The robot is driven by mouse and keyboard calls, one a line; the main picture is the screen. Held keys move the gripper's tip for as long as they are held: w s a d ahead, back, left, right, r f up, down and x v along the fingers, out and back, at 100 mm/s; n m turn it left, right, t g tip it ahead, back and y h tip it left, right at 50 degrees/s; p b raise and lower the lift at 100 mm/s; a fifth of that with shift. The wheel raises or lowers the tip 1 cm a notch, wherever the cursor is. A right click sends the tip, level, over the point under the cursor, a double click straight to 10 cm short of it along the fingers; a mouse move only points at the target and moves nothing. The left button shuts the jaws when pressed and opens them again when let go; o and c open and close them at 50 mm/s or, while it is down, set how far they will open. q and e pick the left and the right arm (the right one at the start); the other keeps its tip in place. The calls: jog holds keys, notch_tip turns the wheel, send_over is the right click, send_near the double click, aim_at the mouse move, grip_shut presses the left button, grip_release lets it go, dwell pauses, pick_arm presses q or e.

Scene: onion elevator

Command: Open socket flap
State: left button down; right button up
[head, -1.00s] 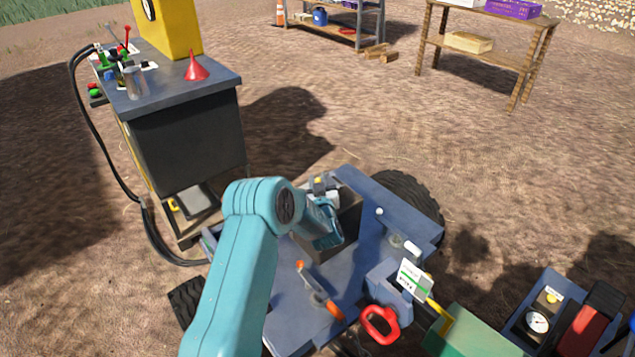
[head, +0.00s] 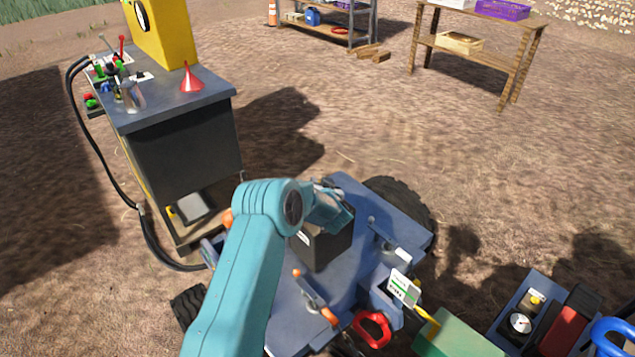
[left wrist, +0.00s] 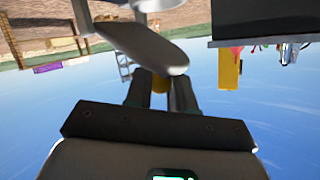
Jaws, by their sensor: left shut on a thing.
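My left gripper (head: 330,204) is at the top of a dark box (head: 327,245) on a blue wheeled cart (head: 272,325). In the head view, my own wrist hides its fingertips and most of the box top. I cannot tell how far the plate is opened. My right gripper is out of view.
Beside the box are an orange-tipped lever (head: 316,297), a red ring handle (head: 371,329) and a white label card (head: 404,287). A dark cabinet with a yellow top unit (head: 158,35) stands at left. A gauge box (head: 519,325) is at lower right. Open dirt lies behind.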

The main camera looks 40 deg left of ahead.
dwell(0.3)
pick_arm(q)
jog(key=c, duration=1)
grip_release()
jog(key=v, duration=1.6)
jog(key=shift+d+b, duration=0.2)
jog(key=shift+b, duration=0.1)
jog(key=shift+r, duration=0.1)
